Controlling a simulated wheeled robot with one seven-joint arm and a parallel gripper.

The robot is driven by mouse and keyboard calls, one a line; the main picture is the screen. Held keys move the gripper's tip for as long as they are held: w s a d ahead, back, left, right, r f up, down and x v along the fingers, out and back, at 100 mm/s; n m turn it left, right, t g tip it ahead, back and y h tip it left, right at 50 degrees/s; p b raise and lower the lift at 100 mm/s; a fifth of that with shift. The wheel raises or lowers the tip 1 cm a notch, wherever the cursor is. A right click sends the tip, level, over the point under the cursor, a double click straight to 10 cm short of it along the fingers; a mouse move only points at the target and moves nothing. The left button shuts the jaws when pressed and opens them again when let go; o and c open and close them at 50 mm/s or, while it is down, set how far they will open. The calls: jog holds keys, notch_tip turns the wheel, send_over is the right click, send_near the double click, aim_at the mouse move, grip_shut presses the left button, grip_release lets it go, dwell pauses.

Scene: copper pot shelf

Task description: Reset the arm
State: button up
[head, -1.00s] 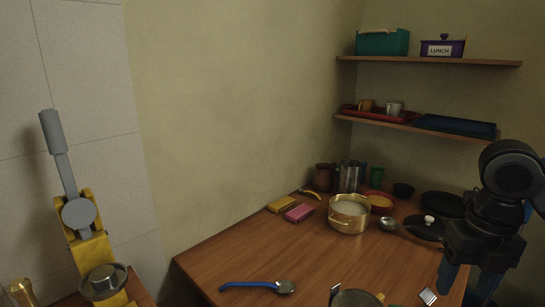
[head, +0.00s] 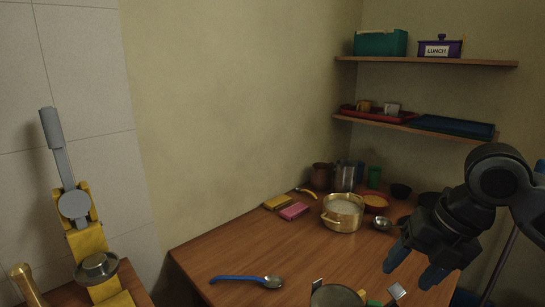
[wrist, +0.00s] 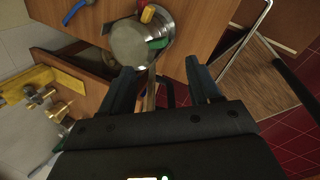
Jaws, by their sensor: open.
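My gripper (head: 413,272) is at the right of the head view, raised in front of the table's right part. Its two fingers are apart with nothing between them. In the wrist view the open fingers (wrist: 165,84) point toward the table edge, where a round metal pot (wrist: 130,42) stands beyond the left finger. The head view shows the same pot (head: 335,296) at the bottom edge, partly cut off. My arm hides part of the table's right side.
The wooden table (head: 240,255) holds a brass pot (head: 343,212), a blue-handled spoon (head: 247,280), yellow and pink blocks and several vessels. Two wall shelves (head: 430,61) hang at the back right. A yellow lever machine (head: 85,240) stands at left. The wrist view shows red floor tiles (wrist: 285,135).

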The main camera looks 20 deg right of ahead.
jog(key=w+a+r+m+t+y, duration=0.25)
jog(key=w+a+m+t, duration=0.2)
jog(key=a, duration=0.35)
jog(key=w+a+r+m+t+y, duration=0.1)
jog(key=w+a+r+m+t, duration=0.25)
jog(key=a+m, duration=0.3)
jog(key=w+a+r+m+t+y, duration=0.25)
jog(key=a+m+t, duration=0.2)
jog(key=a, duration=0.45)
jog(key=s+f+m+h, duration=0.8)
jog(key=s+f+m, duration=0.5)
jog(key=s, duration=0.4)
jog(key=s+d+f, duration=0.1)
jog(key=s+d, duration=0.2)
jog(key=s, duration=0.7)
jog(key=s+d+f+n, duration=0.1)
jog(key=s+d, duration=0.2)
jog(key=s, duration=0.7)
jog(key=shift+s+d+g, duration=0.25)
jog(key=shift+d+g, duration=0.05)
jog(key=shift+g, duration=0.15)
